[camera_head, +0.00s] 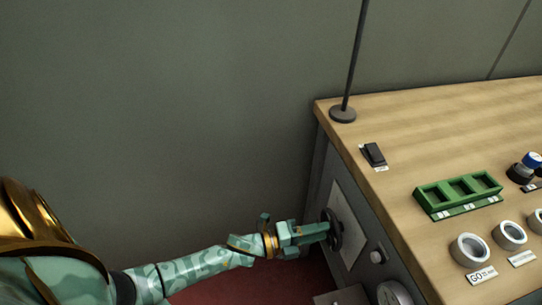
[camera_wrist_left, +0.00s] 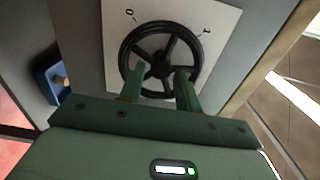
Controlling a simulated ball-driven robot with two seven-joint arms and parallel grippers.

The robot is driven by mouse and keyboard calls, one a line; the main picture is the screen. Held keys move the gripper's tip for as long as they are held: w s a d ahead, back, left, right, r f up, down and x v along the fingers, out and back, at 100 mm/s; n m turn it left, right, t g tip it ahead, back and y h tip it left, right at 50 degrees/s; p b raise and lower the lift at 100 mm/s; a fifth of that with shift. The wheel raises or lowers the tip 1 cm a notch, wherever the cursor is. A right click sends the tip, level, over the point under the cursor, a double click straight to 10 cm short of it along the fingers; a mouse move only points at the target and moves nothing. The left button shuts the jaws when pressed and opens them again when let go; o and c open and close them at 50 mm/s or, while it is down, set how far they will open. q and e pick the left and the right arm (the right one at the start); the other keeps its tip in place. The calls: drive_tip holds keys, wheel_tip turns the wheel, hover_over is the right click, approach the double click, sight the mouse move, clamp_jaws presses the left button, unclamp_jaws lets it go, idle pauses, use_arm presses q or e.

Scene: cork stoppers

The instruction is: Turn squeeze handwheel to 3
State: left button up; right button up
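The black handwheel (camera_head: 335,238) is mounted on a pale plate (camera_head: 349,217) on the side of the wooden-topped bench. In the left wrist view the handwheel (camera_wrist_left: 125,52) shows its rim, spokes and hub, with small marks on the plate (camera_wrist_left: 228,18) that are too small to read surely. My left gripper (camera_head: 323,232) reaches the wheel from the left. In the left wrist view its two green fingers (camera_wrist_left: 160,84) are spread apart over the lower part of the wheel, with a gap between them. Whether they touch the rim is unclear. My right gripper is out of view.
The bench top (camera_head: 420,120) carries a black switch (camera_head: 374,154), a green tray (camera_head: 458,193), white rings (camera_head: 470,249) and a thin pole (camera_head: 354,60). A small knob (camera_head: 377,256) sits beside the plate. A blue box (camera_wrist_left: 48,78) shows in the wrist view.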

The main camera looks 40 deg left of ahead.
use_arm(q)
drive_tip(key=p+v, duration=0.2)
drive_tip(key=v, duration=1.1)
drive_tip(key=shift+s+a, duration=0.15)
